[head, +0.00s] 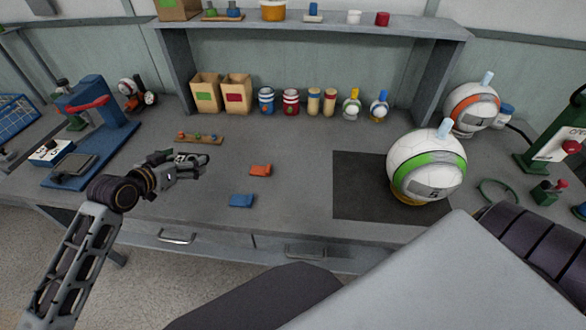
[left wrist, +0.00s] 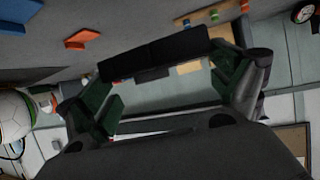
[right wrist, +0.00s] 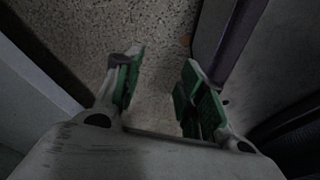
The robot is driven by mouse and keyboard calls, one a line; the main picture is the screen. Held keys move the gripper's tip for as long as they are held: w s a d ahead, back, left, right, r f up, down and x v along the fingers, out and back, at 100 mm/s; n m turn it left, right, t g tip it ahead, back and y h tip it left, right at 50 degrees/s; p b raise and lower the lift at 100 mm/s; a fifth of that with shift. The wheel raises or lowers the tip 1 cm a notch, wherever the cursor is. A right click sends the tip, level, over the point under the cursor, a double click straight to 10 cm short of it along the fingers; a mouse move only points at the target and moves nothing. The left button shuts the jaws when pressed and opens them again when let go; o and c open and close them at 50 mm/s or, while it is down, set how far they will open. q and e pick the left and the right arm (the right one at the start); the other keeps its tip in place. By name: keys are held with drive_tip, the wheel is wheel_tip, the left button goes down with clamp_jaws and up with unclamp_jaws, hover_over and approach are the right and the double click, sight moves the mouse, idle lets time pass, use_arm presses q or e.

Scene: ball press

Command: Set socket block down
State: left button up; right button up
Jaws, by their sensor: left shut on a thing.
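My left gripper (head: 195,164) is over the left part of the bench, right of the blue lever press and just in front of the small wooden rack. In the left wrist view a dark block, which I take as the socket block (left wrist: 155,54), spans between its fingertips. In the head view the fingers mostly hide this block, and I cannot tell whether it touches the bench. My right gripper (right wrist: 155,90) is open and empty above the speckled floor in the right wrist view.
The blue press (head: 105,115) with a red lever stands at left. An orange piece (head: 261,170) and a blue piece (head: 241,201) lie on the bench right of the left gripper. Bench between is clear.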

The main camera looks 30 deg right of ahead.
drive_tip(key=shift+s+a, duration=0.1)
use_arm(q)
drive_tip(key=shift+f, duration=0.45)
wheel_tip(320, 180, down, 4)
drive_tip(key=shift+f, duration=0.65)
use_arm(e)
drive_tip(key=shift+w+a, duration=0.1)
drive_tip(key=shift+w, duration=0.6)
drive_tip(key=shift+s, duration=0.15)
